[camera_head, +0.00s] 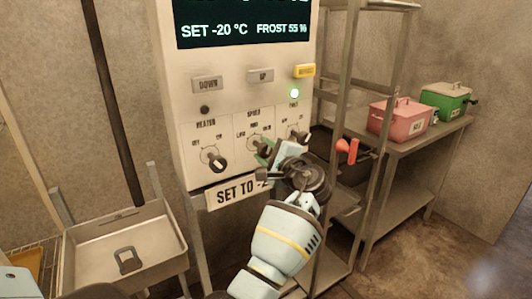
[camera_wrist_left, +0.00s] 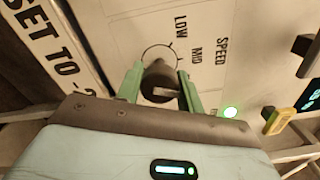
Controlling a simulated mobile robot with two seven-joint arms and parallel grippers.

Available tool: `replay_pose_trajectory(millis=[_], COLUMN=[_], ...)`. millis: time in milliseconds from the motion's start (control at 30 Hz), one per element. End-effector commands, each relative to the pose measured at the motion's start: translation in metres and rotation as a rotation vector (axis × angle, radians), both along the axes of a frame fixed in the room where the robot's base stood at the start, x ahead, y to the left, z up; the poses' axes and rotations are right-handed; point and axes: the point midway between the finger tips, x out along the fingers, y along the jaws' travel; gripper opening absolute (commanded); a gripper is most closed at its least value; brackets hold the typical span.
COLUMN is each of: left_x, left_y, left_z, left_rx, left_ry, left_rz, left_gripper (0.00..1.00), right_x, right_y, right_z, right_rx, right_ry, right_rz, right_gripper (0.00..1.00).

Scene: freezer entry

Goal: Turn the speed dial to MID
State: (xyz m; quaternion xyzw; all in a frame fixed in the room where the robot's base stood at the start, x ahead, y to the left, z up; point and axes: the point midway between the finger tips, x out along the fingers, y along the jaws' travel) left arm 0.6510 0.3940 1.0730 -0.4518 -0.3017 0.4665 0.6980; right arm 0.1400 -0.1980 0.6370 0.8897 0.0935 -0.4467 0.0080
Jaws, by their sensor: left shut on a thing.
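The speed dial is a dark round knob on the cream control panel (camera_head: 172,150). In the left wrist view the speed dial (camera_wrist_left: 160,78) sits between the two green fingers of my left gripper (camera_wrist_left: 160,90), with the SPEED, LOW and MID labels beside it. The third label is mostly hidden by the gripper. The left gripper (camera_head: 263,150) is shut on the dial in the head view too, where its fingers and wrist cover part of the dial. I cannot tell clearly which label the pointer faces. My right gripper is not in view.
The heater dial (camera_head: 215,160) is to the left, and another dial (camera_head: 300,138) is close on the right, partly behind my wrist. Above are the DOWN button (camera_head: 207,84), UP button (camera_head: 260,76), yellow button (camera_head: 304,71) and lit green lamp (camera_head: 294,93). A metal shelf (camera_head: 400,140) stands right.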

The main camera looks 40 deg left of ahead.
Motion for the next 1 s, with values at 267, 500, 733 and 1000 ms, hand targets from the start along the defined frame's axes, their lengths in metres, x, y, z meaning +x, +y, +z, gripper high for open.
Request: replay_pose_trajectory(millis=[267, 500, 733, 1000], left_x=[0.0, 0.0, 0.0, 0.0], left_y=[0.0, 0.0, 0.0, 0.0], left_z=[-0.004, -0.003, -0.002, -0.002], left_rx=[-0.084, -0.134, -0.156, -0.162], left_ry=[-0.201, -0.324, -0.377, -0.391], left_rz=[0.001, 0.001, 0.001, 0.001], left_gripper=[0.14, 0.14, 0.14, 0.14], right_x=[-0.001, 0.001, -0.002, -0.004], right_y=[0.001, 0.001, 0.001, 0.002], right_z=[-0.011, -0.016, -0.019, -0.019], right_rx=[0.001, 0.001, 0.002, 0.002], right_ry=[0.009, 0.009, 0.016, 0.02], right_rz=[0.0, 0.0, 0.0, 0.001], right_gripper=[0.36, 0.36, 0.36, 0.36])
